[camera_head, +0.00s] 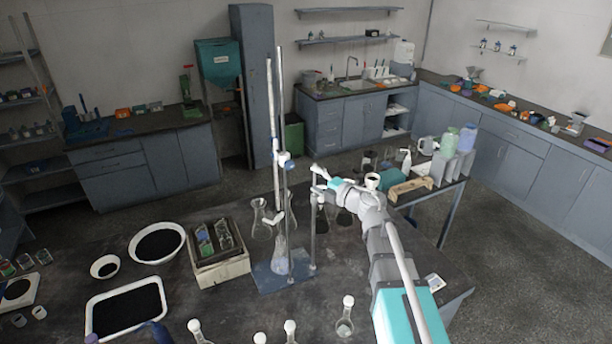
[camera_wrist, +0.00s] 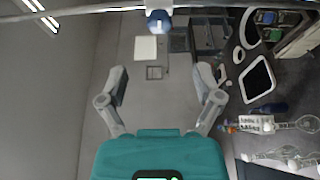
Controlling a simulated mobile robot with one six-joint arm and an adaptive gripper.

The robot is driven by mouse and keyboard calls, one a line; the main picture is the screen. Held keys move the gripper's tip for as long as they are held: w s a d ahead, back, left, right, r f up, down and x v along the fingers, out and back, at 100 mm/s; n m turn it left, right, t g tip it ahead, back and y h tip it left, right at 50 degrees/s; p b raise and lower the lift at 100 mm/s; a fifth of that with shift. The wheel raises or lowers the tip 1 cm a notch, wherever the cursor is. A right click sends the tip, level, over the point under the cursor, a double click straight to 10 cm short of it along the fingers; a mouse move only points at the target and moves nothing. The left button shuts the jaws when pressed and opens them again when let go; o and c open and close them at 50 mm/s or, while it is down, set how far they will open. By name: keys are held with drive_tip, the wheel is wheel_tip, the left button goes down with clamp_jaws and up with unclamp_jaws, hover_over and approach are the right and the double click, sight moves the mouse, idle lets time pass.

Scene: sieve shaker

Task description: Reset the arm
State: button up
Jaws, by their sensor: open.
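My gripper (camera_head: 322,180) is at the end of my arm, raised above the dark bench and just right of a tall stand with a blue base (camera_head: 272,280). In the wrist view my gripper (camera_wrist: 162,84) has its two grey fingers spread wide apart, with nothing between them. A blue knob (camera_wrist: 158,20) and a pale rod cross the top of that view, beyond the fingertips. A glass flask (camera_head: 281,262) stands at the stand's base. Whether my gripper touches the stand cannot be told.
On the bench to the left are a black-filled white tray (camera_head: 127,308), a round white dish (camera_head: 157,243) and an open box (camera_head: 222,270). Several small flasks stand along the near edge. A side table (camera_head: 455,183) with bottles is behind my arm. Open floor lies right.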

drive_tip(key=shift+s+d, duration=0.3)
drive_tip(key=shift+d, duration=0.05)
